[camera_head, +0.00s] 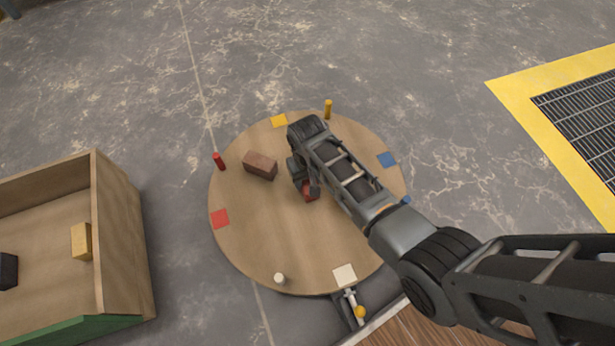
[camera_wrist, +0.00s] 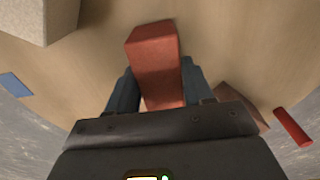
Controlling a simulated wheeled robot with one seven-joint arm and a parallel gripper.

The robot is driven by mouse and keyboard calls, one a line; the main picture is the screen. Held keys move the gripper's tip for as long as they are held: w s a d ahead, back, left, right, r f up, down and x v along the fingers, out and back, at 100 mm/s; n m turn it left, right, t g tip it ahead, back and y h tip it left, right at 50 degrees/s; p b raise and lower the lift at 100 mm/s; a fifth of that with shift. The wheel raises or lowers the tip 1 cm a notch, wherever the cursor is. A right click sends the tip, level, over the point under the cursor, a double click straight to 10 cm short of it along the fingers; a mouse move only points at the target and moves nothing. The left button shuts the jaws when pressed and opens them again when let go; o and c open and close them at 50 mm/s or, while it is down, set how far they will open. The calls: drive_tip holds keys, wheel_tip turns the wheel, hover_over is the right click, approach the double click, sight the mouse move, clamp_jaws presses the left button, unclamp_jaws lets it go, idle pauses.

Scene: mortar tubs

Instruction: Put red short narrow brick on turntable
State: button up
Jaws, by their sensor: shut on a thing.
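The turntable (camera_head: 250,235) is a round wooden disc on the floor, with coloured squares and pegs around its edge. My gripper (camera_head: 304,184) is over its middle, shut on a red brick (camera_head: 310,192). In the wrist view the red brick (camera_wrist: 154,62) sits between the two dark fingers of my gripper (camera_wrist: 156,80) and sticks out beyond them. My arm hides most of the brick in the head view. I cannot tell whether the brick touches the disc.
A brown brick (camera_head: 260,165) lies on the disc left of my gripper. A pale block (camera_wrist: 38,14) stands near it in the wrist view. Red (camera_head: 219,161), yellow (camera_head: 328,109) and white (camera_head: 279,279) pegs stand at the rim. A wooden box (camera_head: 122,235) is at left.

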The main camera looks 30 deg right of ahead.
drive_tip(key=shift+f, duration=0.2)
drive_tip(key=o, duration=1.4)
drive_tip(key=shift+o, duration=0.2)
wheel_tip(320, 180, up, 8)
drive_tip(key=p, duration=0.4)
drive_tip(key=shift+f, duration=0.1)
